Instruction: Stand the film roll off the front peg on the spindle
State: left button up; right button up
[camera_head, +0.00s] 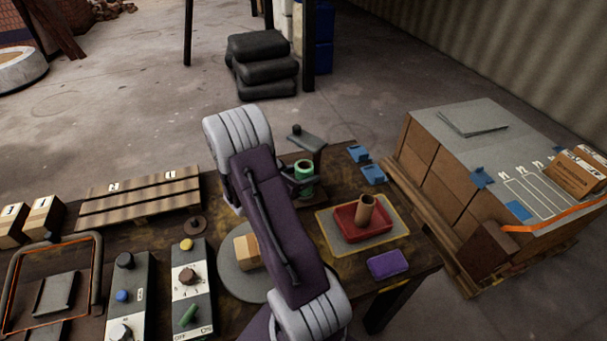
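A green roll (303,170) with a hollow top stands at the back of the table, right of my raised purple arm. It looks like the film roll. Dark parts of my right gripper (298,186) show beside its near side, mostly hidden behind my arm. I cannot tell whether the fingers touch the roll or are shut. A dark stand with a knob (296,130) is behind the roll. A small brown disc with a short peg (195,225) is left of my arm; I cannot tell whether it is the spindle. My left gripper is not in view.
A red tray (345,222) holding a brown tube (366,208) lies on the right, near a purple block (390,263). Control boxes (191,290) and a slatted board (140,198) fill the left. A round plate (232,279) holds a carton. Stacked boxes (440,170) stand beyond.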

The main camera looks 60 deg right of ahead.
jog(key=shift+o, duration=1.2)
jog(key=shift+r+p, duration=0.3)
jog(key=shift+r, duration=0.05)
jog(key=p+v, duration=0.1)
jog(key=v, duration=1.1)
jog(key=shift+f, duration=0.15)
